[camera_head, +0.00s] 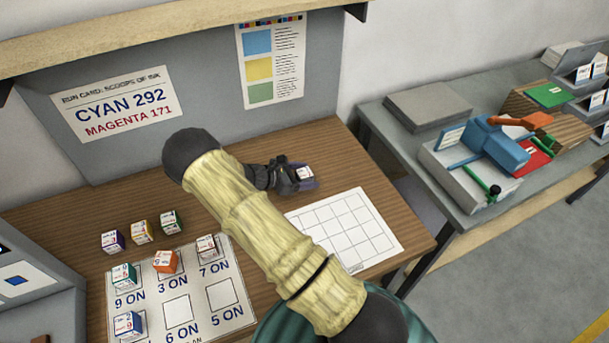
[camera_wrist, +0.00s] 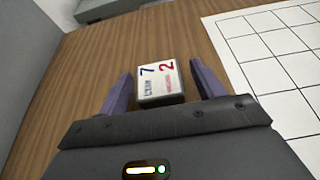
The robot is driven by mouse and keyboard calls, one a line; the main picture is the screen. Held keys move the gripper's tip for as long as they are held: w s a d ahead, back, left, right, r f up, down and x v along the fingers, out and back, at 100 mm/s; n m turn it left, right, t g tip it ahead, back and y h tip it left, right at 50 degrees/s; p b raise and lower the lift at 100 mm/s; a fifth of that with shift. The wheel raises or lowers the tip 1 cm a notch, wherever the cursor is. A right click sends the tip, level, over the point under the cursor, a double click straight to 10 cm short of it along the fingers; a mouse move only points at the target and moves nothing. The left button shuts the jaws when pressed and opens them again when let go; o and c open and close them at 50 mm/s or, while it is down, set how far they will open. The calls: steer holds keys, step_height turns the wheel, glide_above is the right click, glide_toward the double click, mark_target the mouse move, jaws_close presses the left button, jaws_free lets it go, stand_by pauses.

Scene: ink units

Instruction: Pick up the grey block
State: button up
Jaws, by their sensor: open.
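A small block (camera_wrist: 160,84) with a white printed top, a blue 7 and a red 2, and dark greyish edges stands on the wooden table. My gripper (camera_wrist: 164,78) is open around it, with one purple finger on each side and a visible gap to each. In the head view, my gripper (camera_head: 303,181) is low over the table beside the white grid sheet, and the block (camera_head: 306,172) shows between its fingers. The block's lower sides are mostly hidden.
A white grid sheet (camera_head: 345,229) lies right of my gripper. A grey panel (camera_head: 210,130) closes the back.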

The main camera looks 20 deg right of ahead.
steer(key=x, duration=0.2)
steer(key=shift+d, duration=0.3)
steer(key=c, duration=1.1)
